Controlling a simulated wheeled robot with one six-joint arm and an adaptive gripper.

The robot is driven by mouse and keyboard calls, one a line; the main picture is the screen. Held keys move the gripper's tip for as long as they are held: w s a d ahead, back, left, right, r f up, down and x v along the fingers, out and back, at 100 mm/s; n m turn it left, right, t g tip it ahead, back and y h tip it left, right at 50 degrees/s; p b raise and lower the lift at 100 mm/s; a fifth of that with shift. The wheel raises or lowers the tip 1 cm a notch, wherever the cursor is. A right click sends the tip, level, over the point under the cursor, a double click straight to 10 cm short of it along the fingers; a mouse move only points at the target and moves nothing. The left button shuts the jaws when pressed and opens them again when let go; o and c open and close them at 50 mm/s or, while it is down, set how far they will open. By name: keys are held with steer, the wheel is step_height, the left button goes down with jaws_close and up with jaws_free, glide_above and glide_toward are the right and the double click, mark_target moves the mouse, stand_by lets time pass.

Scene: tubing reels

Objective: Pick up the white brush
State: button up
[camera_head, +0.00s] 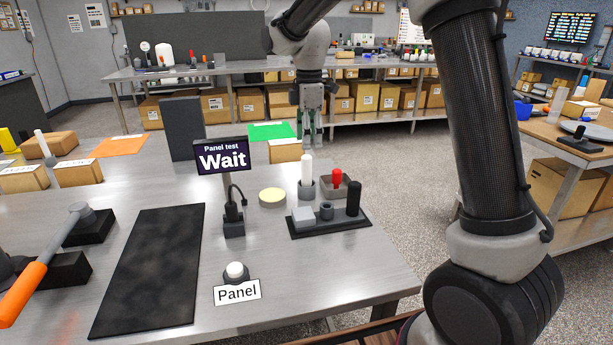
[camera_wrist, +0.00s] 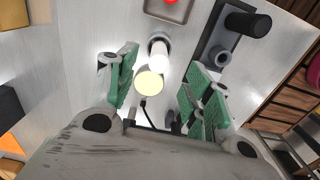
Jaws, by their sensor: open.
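The white brush (camera_head: 307,168) shows as a slim white upright cylinder in a small grey round holder (camera_head: 307,190) on the metal table. Its lower end is hidden in the holder. In the wrist view the white brush (camera_wrist: 158,49) lies between the two finger lines, near their tips. My gripper (camera_head: 310,143) points down just above the brush, its green fingers apart and empty. I cannot tell whether a finger touches the brush.
A red-topped item (camera_head: 337,178) in a grey tray stands close right of the brush. A dark rack (camera_head: 332,222) with a black cylinder and pale block is in front. A pale yellow disc (camera_head: 272,197) lies left. The "Wait" sign (camera_head: 222,157) stands farther left. The black mat (camera_head: 150,270) is bare.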

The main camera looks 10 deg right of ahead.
mark_target(307, 156)
steer(key=f, duration=0.7)
steer(key=shift+a+f, duration=0.3)
steer(key=shift+f, duration=0.05)
jaws_close()
